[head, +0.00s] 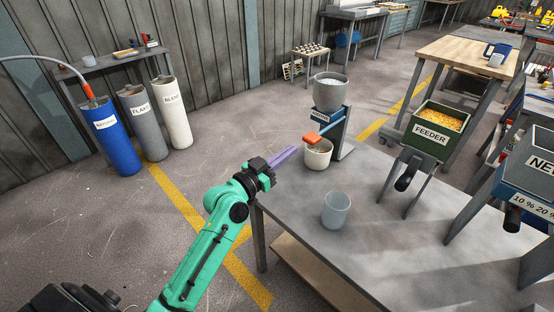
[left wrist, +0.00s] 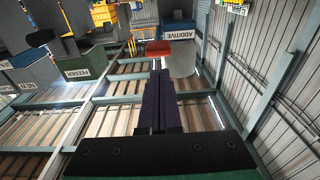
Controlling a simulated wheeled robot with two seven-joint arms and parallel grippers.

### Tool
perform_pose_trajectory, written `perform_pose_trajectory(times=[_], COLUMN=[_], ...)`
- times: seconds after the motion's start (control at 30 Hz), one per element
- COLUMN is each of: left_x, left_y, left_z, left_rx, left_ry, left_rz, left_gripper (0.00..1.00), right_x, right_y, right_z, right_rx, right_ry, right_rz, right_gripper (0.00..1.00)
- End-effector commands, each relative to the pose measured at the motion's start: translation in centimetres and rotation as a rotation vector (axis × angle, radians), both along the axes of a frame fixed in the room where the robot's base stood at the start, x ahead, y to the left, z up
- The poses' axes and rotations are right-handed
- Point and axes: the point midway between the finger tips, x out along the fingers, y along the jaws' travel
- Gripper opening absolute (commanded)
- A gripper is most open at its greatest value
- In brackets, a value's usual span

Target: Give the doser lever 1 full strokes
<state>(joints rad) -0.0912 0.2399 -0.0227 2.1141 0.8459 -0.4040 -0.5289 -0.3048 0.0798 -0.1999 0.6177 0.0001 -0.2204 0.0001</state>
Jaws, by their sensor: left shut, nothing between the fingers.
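The doser (head: 329,95) stands near the back left corner of the grey table, with a grey hopper on top and a blue label plate. Its lever with an orange-red end (head: 313,139) sticks out to the left over a white bucket (head: 318,153). In the left wrist view the red lever end (left wrist: 159,47) shows just beyond my fingertips. My left gripper (head: 288,154) is shut and empty, with its purple fingers pointing at the lever end from the left. A gap shows between them in the head view. My right gripper is not in view.
A translucent cup (head: 336,210) stands on the grey table (head: 300,240) in front of the doser. A green feeder (head: 438,130) with yellow grains stands to the right. Blue, grey and white cylinders (head: 112,138) stand at the left wall. The table's left front is clear.

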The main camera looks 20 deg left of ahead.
Motion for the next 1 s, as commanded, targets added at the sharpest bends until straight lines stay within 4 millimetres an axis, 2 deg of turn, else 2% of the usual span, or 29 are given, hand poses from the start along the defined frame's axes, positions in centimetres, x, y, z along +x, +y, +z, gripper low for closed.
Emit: perform_pose_trajectory(times=[0.1, 0.23, 1.0], left_x=[-2.1, -3.3, -3.4], left_y=[0.8, 1.3, 1.3], left_z=[-0.4, -0.2, 0.0], left_rx=[0.002, 0.001, -0.001], left_ry=[0.000, 0.000, -0.003], left_rz=[0.000, -0.001, 0.000], left_gripper=[0.00, 0.00, 0.00], right_x=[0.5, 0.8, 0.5], right_y=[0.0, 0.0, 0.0], right_z=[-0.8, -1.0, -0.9], right_rx=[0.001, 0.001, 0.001], right_ry=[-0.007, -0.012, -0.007], right_rz=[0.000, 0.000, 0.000], right_gripper=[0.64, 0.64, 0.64])
